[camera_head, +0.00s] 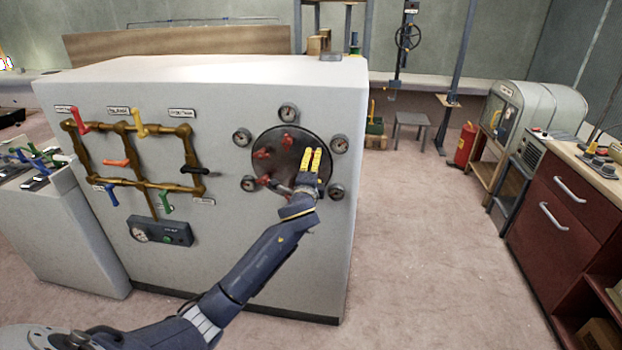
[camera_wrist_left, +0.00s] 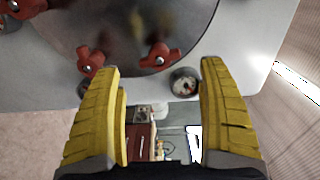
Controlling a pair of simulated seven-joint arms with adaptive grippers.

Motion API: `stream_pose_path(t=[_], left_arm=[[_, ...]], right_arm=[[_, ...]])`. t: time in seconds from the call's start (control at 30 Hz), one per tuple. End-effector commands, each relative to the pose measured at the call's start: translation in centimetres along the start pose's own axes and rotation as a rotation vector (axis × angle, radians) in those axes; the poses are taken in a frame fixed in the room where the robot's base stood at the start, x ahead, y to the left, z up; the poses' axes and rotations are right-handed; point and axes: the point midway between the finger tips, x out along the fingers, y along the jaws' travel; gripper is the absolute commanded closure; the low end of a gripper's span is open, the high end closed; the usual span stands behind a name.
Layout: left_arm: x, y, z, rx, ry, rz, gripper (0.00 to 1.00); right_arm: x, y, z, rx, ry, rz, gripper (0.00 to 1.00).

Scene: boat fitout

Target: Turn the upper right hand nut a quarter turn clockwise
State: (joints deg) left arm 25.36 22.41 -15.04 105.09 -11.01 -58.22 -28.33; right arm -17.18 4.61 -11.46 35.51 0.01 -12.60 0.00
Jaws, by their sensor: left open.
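A round dark metal plate (camera_head: 284,135) is on the front of the grey cabinet and carries several red wing nuts, among them an upper one (camera_head: 287,140) and left ones (camera_head: 262,153) (camera_head: 264,181). My left gripper (camera_head: 312,152) is open in front of the plate's right part and hides some of it, so I cannot make out an upper right nut in the head view. In the left wrist view, one red nut (camera_wrist_left: 160,57) lies ahead, between the yellow fingers in the picture, and another (camera_wrist_left: 90,62) by the left fingertip. Nothing is held. The right gripper is out of view.
Small round gauges ring the plate, including ones at upper right (camera_head: 339,144) and lower right (camera_head: 336,190). Brass pipes (camera_head: 128,183) with coloured lever valves are on the cabinet's left. A red-brown cabinet (camera_head: 560,215) stands far right. The floor between is clear.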

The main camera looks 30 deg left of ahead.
Motion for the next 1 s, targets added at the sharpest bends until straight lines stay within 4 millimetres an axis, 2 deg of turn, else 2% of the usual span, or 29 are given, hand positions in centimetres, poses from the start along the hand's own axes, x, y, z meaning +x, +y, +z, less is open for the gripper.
stream_pose_path(t=[0.2,0.4,0.6,0.9,1.0], left_arm=[[-3.5,0.0,-0.1,0.0,0.002,0.0,0.24],[-5.6,0.0,-0.1,-0.001,0.002,0.0,0.24],[-6.4,0.0,-0.1,-0.001,0.002,0.0,0.24],[-6.4,0.0,-0.1,0.0,0.002,-0.001,0.24],[-6.6,0.4,-0.4,-0.006,0.004,0.007,0.36]], right_arm=[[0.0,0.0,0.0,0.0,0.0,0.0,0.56],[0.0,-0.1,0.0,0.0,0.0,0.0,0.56],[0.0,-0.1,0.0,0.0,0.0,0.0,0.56],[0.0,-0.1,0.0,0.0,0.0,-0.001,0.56],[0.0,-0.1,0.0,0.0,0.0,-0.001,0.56]])
